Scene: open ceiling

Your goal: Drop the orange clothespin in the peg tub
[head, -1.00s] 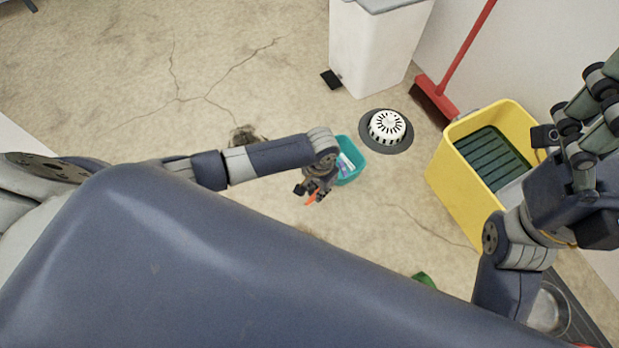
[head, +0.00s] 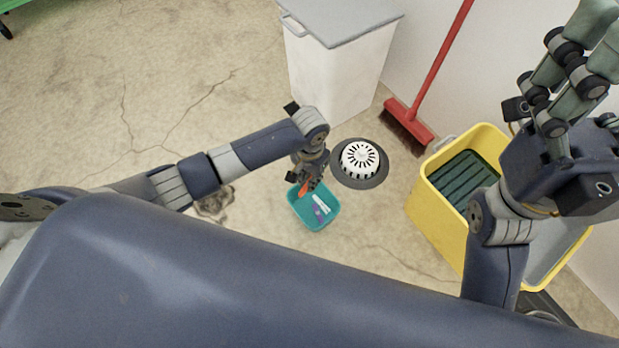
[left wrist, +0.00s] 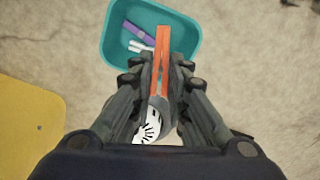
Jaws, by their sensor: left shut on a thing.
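The orange clothespin (head: 304,188) is between the fingers of my left gripper (head: 308,182), which is shut on it. In the left wrist view the clothespin (left wrist: 164,82) points away from the gripper (left wrist: 165,88), its far end overlapping the tub in the picture. The teal peg tub (head: 300,212) stands on the floor just below the gripper in the head view. It also shows in the left wrist view (left wrist: 110,38). A purple peg (left wrist: 139,33) and a white peg (left wrist: 138,47) lie in it. My right gripper (head: 570,70) is raised at the right; its fingertips are partly cut off.
A white drain cover (head: 360,158) on a dark ring lies right of the tub. A yellow mop bucket (head: 437,225), a red broom (head: 410,122) and a white bin (head: 335,75) stand beyond.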

